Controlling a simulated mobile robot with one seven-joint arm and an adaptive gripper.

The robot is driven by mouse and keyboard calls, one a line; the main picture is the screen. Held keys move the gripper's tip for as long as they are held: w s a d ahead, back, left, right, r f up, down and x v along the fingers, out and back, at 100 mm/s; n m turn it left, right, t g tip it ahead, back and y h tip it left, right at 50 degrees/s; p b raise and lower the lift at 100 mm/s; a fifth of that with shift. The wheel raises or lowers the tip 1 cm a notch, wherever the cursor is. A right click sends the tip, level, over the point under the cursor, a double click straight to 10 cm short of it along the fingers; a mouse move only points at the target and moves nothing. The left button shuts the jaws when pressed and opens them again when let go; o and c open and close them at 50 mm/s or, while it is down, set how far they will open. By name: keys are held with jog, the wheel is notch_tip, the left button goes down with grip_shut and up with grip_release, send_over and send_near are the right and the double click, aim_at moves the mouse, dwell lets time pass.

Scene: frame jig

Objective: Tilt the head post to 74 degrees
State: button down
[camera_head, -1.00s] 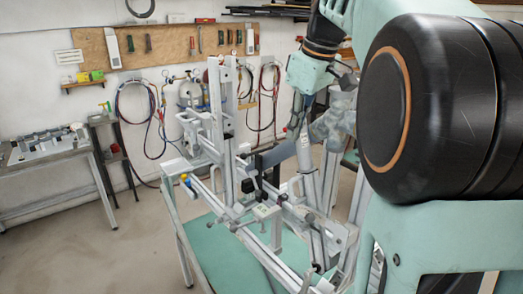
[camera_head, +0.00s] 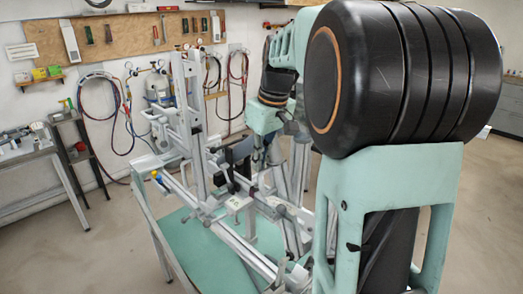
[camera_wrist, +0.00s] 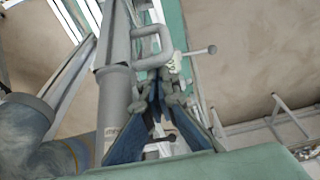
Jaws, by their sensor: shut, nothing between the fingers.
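The frame jig (camera_head: 189,130) stands on a green-topped table, with a tall upright and several rails. A slanted grey tube (camera_head: 300,165), which looks like the head post, stands at the jig's right side, partly behind my arm. In the wrist view a thick grey tube (camera_wrist: 115,100) with a looped handle (camera_wrist: 152,42) runs beside my fingers on the left. My gripper (camera_wrist: 155,88) is shut and empty, its tips close to small knobs and a lever (camera_wrist: 198,51). In the head view my gripper (camera_head: 260,160) points down among the jig parts. Contact and the angle reading cannot be told.
The green table top (camera_head: 200,250) has bare room at the front left. A side bench (camera_head: 30,178) and a small shelf stand (camera_head: 85,155) are at the left. Hoses and a pegboard (camera_head: 110,40) are on the back wall. Open floor lies at the right.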

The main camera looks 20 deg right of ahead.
jog(key=shift+f, duration=0.2)
jog(key=shift+s+d+r+b, duration=0.1)
jog(key=shift+s+d+b, duration=0.15)
jog(key=shift+s+b, duration=0.45)
